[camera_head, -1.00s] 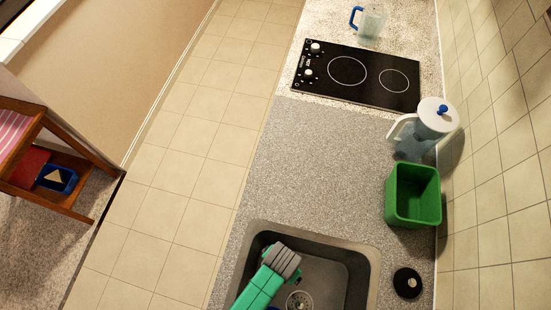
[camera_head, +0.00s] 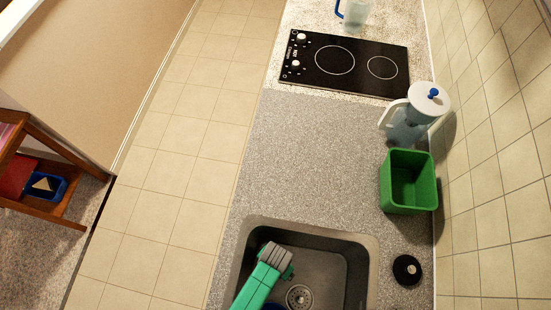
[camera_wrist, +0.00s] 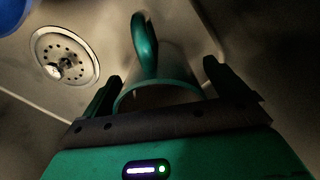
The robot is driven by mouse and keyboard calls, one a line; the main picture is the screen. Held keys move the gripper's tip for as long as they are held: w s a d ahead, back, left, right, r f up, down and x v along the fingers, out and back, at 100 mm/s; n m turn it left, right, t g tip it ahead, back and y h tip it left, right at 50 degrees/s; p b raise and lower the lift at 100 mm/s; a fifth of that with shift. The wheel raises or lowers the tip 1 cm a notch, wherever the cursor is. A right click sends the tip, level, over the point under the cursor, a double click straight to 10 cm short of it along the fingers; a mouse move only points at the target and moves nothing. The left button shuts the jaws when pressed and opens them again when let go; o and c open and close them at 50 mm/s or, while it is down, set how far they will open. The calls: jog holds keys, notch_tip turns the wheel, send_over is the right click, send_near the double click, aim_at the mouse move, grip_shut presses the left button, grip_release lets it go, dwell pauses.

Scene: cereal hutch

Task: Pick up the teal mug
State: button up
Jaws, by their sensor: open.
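The teal mug (camera_wrist: 145,42) is in the sink, with its handle toward the top of the wrist view. My gripper (camera_wrist: 160,84) is open, with one dark finger on each side of the mug's body. A gap shows beside each finger, and I cannot tell if either touches. The near part of the mug is hidden behind the gripper body. In the head view my gripper (camera_head: 284,268) reaches into the sink, and the mug is not clearly distinguishable there.
The steel sink (camera_head: 362,262) has walls around my gripper and a drain (camera_wrist: 65,55) beside the mug. A blue object (camera_wrist: 12,14) lies near the drain. A green bin (camera_head: 408,181), a pitcher (camera_head: 408,125) and a black disc (camera_head: 406,269) stand on the counter.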

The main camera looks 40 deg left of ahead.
jog(key=shift+c, duration=0.5)
jog(key=c, duration=1.2)
jog(key=shift+o, duration=0.2)
jog(key=shift+r, duration=0.15)
notch_tip(320, 180, up, 10)
jog(key=p, duration=0.2)
notch_tip(320, 180, up, 13)
jog(key=p, duration=1.4)
